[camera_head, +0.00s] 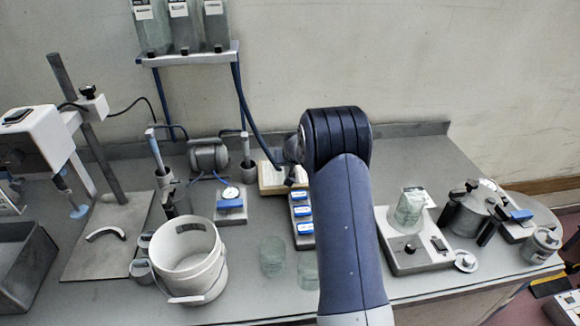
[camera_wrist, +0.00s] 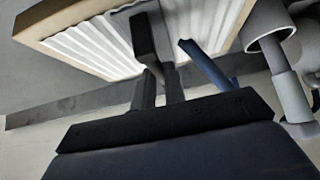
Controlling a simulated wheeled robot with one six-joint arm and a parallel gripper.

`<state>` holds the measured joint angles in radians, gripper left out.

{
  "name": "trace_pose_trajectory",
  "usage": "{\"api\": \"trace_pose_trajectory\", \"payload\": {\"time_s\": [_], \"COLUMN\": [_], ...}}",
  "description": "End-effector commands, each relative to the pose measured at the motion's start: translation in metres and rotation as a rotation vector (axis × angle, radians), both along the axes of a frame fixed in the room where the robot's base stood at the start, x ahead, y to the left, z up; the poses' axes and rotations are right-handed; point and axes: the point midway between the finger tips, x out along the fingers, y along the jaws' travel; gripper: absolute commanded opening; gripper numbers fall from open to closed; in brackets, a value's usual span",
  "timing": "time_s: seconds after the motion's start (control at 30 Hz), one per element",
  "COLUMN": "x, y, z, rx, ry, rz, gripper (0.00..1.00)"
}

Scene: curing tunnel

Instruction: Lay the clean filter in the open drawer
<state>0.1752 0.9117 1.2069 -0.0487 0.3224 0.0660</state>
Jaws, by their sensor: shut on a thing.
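The clean filter has a tan frame and white pleats. In the wrist view the filter (camera_wrist: 85,45) fills the upper left and middle. My gripper (camera_wrist: 150,45) is shut on it, with one dark finger showing across the pleats. In the head view the filter (camera_head: 268,181) shows at the back of the bench, partly hidden by my arm. My gripper (camera_head: 290,176) is at its right side there, mostly hidden behind my arm. I cannot make out an open drawer in either view.
Right of the filter's left part stands a rack with blue-labelled items (camera_head: 302,220). A white bucket (camera_head: 190,250), glass beakers (camera_head: 272,256) and a scale (camera_head: 415,252) stand nearer the front.

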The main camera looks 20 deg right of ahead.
Motion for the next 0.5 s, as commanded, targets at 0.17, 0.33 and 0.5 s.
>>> {"api": "trace_pose_trajectory", "payload": {"time_s": [0.17,0.33,0.5], "x": [0.000,0.000,0.000], "y": [0.000,0.000,0.000], "z": [-0.022,-0.023,-0.026], "rx": [0.000,-0.001,0.000], "ry": [0.002,0.000,0.001], "rz": [0.001,0.001,0.001], "gripper": [0.00,0.00,0.13]}}
